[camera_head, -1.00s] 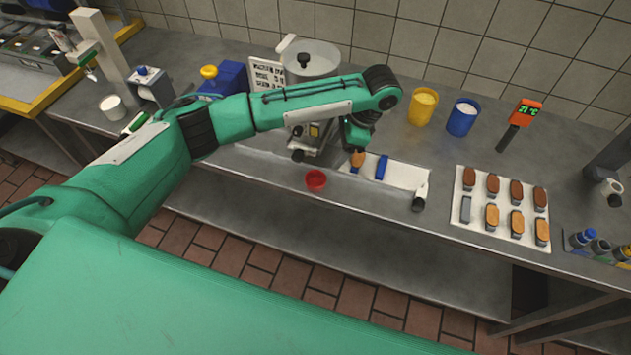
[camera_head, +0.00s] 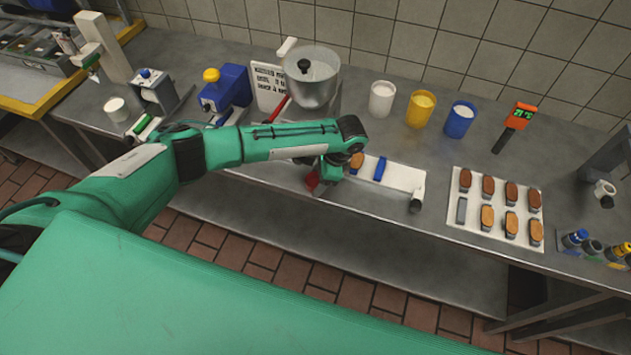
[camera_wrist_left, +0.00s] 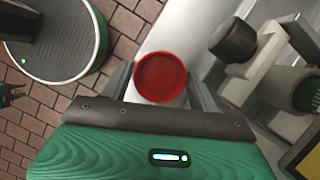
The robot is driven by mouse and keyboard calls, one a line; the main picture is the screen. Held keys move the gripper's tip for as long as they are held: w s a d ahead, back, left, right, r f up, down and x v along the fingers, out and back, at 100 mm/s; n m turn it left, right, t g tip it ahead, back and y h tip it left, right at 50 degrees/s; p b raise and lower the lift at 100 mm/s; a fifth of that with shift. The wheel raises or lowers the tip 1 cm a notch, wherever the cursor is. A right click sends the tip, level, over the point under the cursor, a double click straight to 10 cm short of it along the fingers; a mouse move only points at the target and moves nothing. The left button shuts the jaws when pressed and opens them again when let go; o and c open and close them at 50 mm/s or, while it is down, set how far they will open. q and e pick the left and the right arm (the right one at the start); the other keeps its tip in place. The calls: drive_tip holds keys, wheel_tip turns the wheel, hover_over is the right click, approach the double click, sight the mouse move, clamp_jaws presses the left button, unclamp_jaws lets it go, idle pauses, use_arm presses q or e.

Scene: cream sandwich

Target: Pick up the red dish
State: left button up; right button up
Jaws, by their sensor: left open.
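The red dish (camera_head: 312,180) is a small round bowl on the steel counter near its front edge, partly hidden by my left gripper in the head view. In the left wrist view the red dish (camera_wrist_left: 161,77) shows whole, seen from above. My left gripper (camera_head: 317,184) is open and empty over the dish. In the left wrist view its two fingers stand one on each side of the dish, and I cannot tell whether they touch it. My right gripper is not in view.
A white tray (camera_head: 400,177) with a filled mould and a blue item lies right of the dish. A steel mixer pot (camera_head: 311,85) stands behind. White, yellow (camera_head: 421,108) and blue cups stand at the back. A board (camera_head: 490,225) of filled moulds lies at right.

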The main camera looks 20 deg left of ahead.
use_arm(q)
drive_tip(key=c, duration=0.7)
drive_tip(key=shift+d, duration=0.1)
